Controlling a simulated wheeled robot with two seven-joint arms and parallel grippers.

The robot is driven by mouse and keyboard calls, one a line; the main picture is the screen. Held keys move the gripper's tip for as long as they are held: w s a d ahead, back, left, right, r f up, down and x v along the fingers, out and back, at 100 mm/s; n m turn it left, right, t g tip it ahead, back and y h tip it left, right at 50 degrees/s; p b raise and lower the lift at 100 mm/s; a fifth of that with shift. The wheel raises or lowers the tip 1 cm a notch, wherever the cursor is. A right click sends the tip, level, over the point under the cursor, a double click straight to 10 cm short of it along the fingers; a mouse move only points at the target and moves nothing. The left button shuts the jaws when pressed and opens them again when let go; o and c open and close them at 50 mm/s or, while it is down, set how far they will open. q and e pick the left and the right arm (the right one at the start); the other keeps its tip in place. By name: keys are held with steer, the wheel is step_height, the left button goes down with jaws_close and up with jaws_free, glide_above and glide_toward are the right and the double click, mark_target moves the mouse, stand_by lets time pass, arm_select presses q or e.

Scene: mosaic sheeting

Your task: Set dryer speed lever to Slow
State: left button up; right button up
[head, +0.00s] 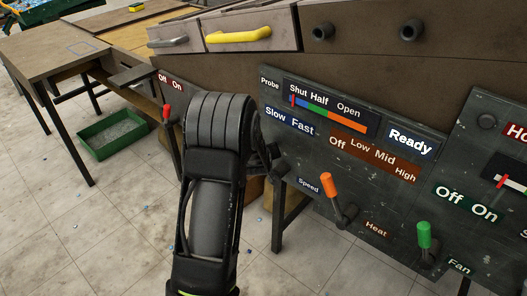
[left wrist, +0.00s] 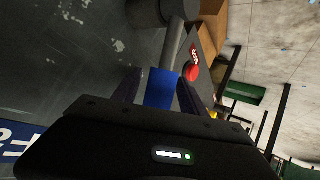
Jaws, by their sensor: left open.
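The dryer speed lever has a blue handle (left wrist: 162,88) on a grey stem (left wrist: 173,42) in the left wrist view. My left gripper (left wrist: 157,92) is open, with a finger on each side of the blue handle; I cannot tell if they touch it. In the head view, my left arm and gripper (head: 264,155) hide the blue handle. Only the lever's dark base (head: 278,172) shows, above the Speed label (head: 308,186). The Slow Fast label (head: 289,121) is above and to the right of the gripper. The lever's setting cannot be read. My right gripper is not in view.
An orange Heat lever (head: 328,186) and a green Fan lever (head: 424,236) stick out to the right. A red lever (head: 166,113) is on the left panel; its knob shows in the left wrist view (left wrist: 192,73). A green bin (head: 112,134) sits on the floor.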

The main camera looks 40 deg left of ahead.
arm_select(q)
steer(key=p+v, duration=0.1)
steer(key=v, duration=0.7)
steer(key=shift+w+f, duration=0.1)
stand_by(0.4)
steer(key=s+d+f+m+g+h, duration=0.1)
steer(key=s+d+f+m+h, duration=0.2)
steer(key=d+f, duration=0.6)
steer(key=s+d+f+m+g+h, duration=0.15)
steer(key=d+f+m+h, duration=0.35)
steer(key=d, duration=0.8)
steer(key=s+d+f+m+g+h, duration=0.1)
steer(key=s+d+f, duration=0.4)
steer(key=s+d, duration=0.5)
steer(key=s+d+f+g+h+p, duration=0.1)
steer(key=s+d+f+g, duration=0.3)
steer(key=s+d, duration=0.6)
steer(key=shift+s+f+m+g+h, duration=0.3)
steer(key=shift+f+m+g, duration=0.1)
steer(key=shift+f, duration=0.45)
